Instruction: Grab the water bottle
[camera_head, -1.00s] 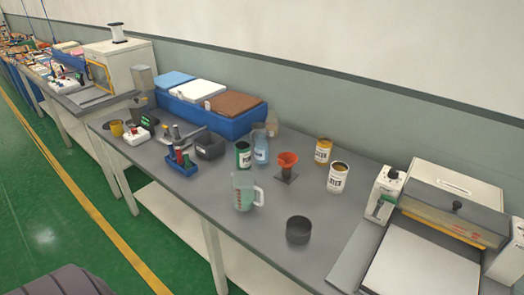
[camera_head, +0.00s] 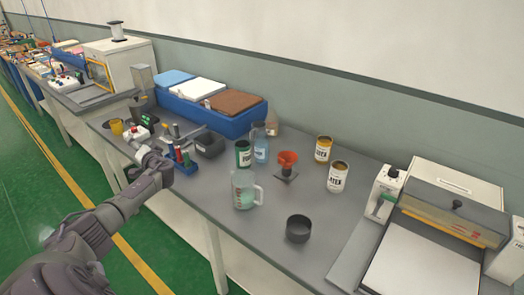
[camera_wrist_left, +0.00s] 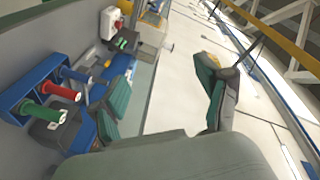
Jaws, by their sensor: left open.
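A clear blue bottle (camera_head: 261,150), likely the water bottle, stands upright on the grey table, beside a green-labelled can (camera_head: 243,153). My left gripper (camera_head: 150,158) is over the table's front edge, well to the left of the bottle and apart from it. The left wrist view shows its two green-padded fingers (camera_wrist_left: 168,78) spread apart with nothing between them. The bottle does not show clearly in the left wrist view. My right gripper is in neither view.
A blue rack with coloured handles (camera_head: 178,183) and a black bin (camera_head: 209,145) stand between the gripper and the bottle. A blue crate (camera_head: 235,127) is behind.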

